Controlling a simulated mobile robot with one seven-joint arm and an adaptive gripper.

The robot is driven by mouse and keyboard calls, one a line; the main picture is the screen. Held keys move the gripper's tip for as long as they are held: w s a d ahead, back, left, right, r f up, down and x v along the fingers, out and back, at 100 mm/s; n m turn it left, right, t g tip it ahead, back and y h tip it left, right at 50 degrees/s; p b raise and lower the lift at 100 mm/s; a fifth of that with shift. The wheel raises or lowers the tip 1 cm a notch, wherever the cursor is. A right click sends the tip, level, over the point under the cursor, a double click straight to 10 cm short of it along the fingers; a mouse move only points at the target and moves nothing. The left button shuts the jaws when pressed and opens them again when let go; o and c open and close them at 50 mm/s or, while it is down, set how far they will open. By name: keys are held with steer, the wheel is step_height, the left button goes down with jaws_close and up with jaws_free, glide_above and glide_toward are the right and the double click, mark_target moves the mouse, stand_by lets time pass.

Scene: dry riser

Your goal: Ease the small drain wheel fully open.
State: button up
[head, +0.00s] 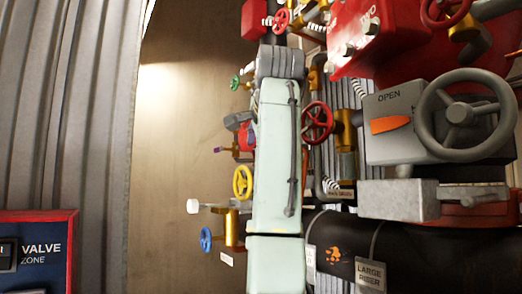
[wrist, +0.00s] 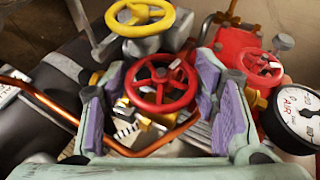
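A small red handwheel (wrist: 160,86) with spokes shows in the wrist view between the fingers of my gripper (wrist: 161,98). No readable label tells whether it is the drain wheel. The fingers, with purple pads, stand wide apart on its left and right, with gaps to the rim. I cannot tell whether the wheel lies level with the fingertips or beyond them. Nothing is held. In the head view my pale green arm fills the middle and I cannot make out the gripper. A red wheel (head: 318,121) shows right of the arm; I cannot tell if it is the same one.
A yellow wheel (wrist: 140,17), a second red wheel (wrist: 262,68), an air gauge (wrist: 297,118) and a copper pipe (wrist: 40,98) crowd around. The head view shows a large grey wheel (head: 462,112) by an orange OPEN pointer (head: 391,125), a blue wheel (head: 206,239) and a black pipe (head: 410,258).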

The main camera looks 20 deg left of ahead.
steer(key=o, duration=0.3)
stand_by(0.4)
steer(key=shift+m+t+y, duration=0.3)
steer(key=shift+t+y, duration=0.4)
steer(key=shift+t, duration=0.2)
steer(key=m+t+y, duration=0.1)
steer(key=t, duration=0.1)
steer(key=t+y, duration=0.1)
steer(key=shift+f+m+t, duration=0.2)
steer(key=shift+m+t, duration=0.2)
steer(key=m+t, duration=0.3)
steer(key=t, duration=0.2)
steer(key=shift+m+t+y, duration=0.3)
steer(key=shift+m+y, duration=0.1)
steer(key=shift+s+f+m+t+b, duration=0.2)
steer(key=shift+f+m+t+b, duration=0.1)
steer(key=shift+t, duration=0.2)
steer(key=s+d+f+b, duration=0.1)
steer(key=s+d+b, duration=0.2)
steer(key=s, duration=0.4)
steer(key=s+d+f+b, duration=0.1)
steer(key=s+d+b, duration=0.2)
steer(key=s, duration=0.4)
steer(key=shift+s+f+b, duration=0.15)
steer(key=shift+b, duration=0.2)
steer(key=shift+d, duration=0.1)
